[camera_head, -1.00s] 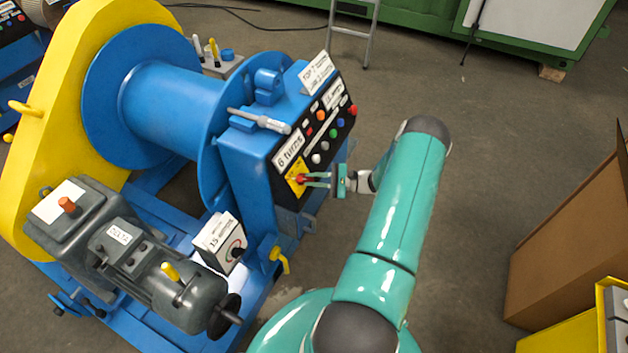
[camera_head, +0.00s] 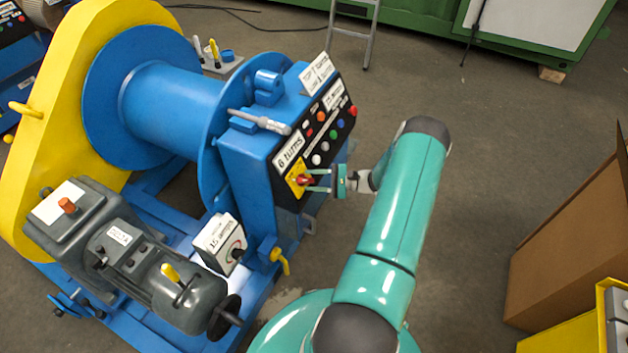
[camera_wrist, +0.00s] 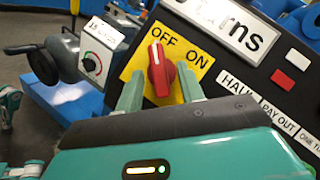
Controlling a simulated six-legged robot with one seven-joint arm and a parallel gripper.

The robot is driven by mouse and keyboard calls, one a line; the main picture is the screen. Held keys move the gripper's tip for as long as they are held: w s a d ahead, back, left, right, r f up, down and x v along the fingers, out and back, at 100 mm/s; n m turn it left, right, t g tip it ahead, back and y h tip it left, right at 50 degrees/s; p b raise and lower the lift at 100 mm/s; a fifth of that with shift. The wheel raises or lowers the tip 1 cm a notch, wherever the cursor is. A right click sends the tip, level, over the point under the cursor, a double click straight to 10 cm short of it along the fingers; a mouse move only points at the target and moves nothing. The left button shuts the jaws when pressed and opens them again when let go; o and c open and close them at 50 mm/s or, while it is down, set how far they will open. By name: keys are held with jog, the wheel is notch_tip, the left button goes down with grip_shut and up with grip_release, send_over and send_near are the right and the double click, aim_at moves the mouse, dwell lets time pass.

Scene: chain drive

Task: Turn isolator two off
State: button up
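A red rotary isolator knob (camera_head: 304,180) sits on a yellow plate at the lower left of the black control panel (camera_head: 325,130). In the wrist view the knob (camera_wrist: 160,72) stands between the words OFF and ON on the plate. Its white-marked end points up in the picture, toward the OFF side. I see no number two on it. My gripper (camera_head: 318,181) is in front of the knob, also seen in the wrist view (camera_wrist: 160,93). Its two fingers are apart, one on each side of the knob, with gaps visible; they are not clamped on it.
Above the knob are a "6 turns" label (camera_wrist: 232,25) and several coloured buttons. A white dial box (camera_head: 221,243) and yellow lever (camera_head: 279,257) stand below left. The blue drum (camera_head: 165,108) is behind. A cardboard box (camera_head: 570,250) stands right; floor between is clear.

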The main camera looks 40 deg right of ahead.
jog(key=v, duration=1.3)
jog(key=shift+s+d, duration=0.3)
jog(key=shift+r, duration=0.1)
jog(key=w+a+r+n+g+h, duration=0.1)
jog(key=w+a+r+n+g, duration=0.25)
jog(key=a+r, duration=0.4)
jog(key=w+a+r+n+g+h, duration=0.25)
jog(key=a+r+g, duration=0.25)
jog(key=a+r, duration=0.3)
jog(key=w+a+r+n+g+h, duration=0.1)
jog(key=w+a+r+n+g, duration=0.25)
jog(key=a+r, duration=0.45)
jog(key=s+a+r+n+t+h, duration=0.4)
jog(key=s+a+r+n+h, duration=0.4)
jog(key=s+a+r, duration=0.7)
jog(key=a+n, duration=0.1)
jog(key=a, duration=0.2)
jog(key=shift+s+a+r+n+t, duration=0.2)
jog(key=shift+s+a+n+t, duration=0.05)
jog(key=shift+a+n+t, duration=0.1)
